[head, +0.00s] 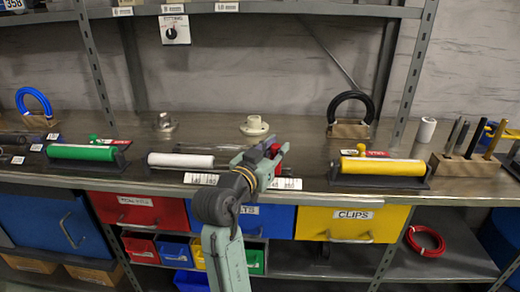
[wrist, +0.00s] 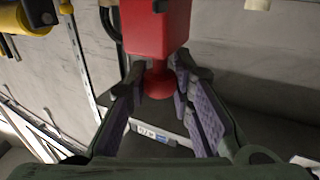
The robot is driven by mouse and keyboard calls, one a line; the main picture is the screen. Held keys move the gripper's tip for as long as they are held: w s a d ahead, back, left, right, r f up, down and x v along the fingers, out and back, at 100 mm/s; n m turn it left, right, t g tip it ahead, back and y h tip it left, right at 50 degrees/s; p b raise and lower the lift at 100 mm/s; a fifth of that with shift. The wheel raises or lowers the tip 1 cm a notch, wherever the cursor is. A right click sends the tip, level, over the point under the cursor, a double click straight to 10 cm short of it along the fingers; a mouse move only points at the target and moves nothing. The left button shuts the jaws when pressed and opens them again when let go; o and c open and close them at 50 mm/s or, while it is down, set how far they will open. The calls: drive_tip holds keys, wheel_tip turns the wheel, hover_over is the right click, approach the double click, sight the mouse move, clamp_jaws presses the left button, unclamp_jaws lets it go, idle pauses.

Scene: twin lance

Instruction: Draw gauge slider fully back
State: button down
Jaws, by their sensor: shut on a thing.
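The slider is a red block (wrist: 158,28) with a round red knob (wrist: 159,84) below it in the wrist view. My gripper (wrist: 160,95) has its two purple-padded fingers on either side of the knob and is shut on it. In the head view, the red piece (head: 277,152) shows just beyond my gripper (head: 265,163), at bench height. A white cylinder (head: 181,160) lies on the bench to the left of my gripper. My arm hides part of the bench there, so I cannot tell how the red piece joins it.
A green cylinder (head: 82,152) on the left and a yellow cylinder (head: 383,166) on the right lie in dark holders.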

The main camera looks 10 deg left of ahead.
drive_tip(key=shift+d, duration=0.35)
drive_tip(key=c, duration=1.4)
unclamp_jaws()
drive_tip(key=shift+d, duration=0.1)
drive_tip(key=shift+o, duration=0.2)
drive_tip(key=shift+s+a, duration=0.25)
drive_tip(key=v, duration=1.1)
drive_tip(key=shift+s, duration=0.2)
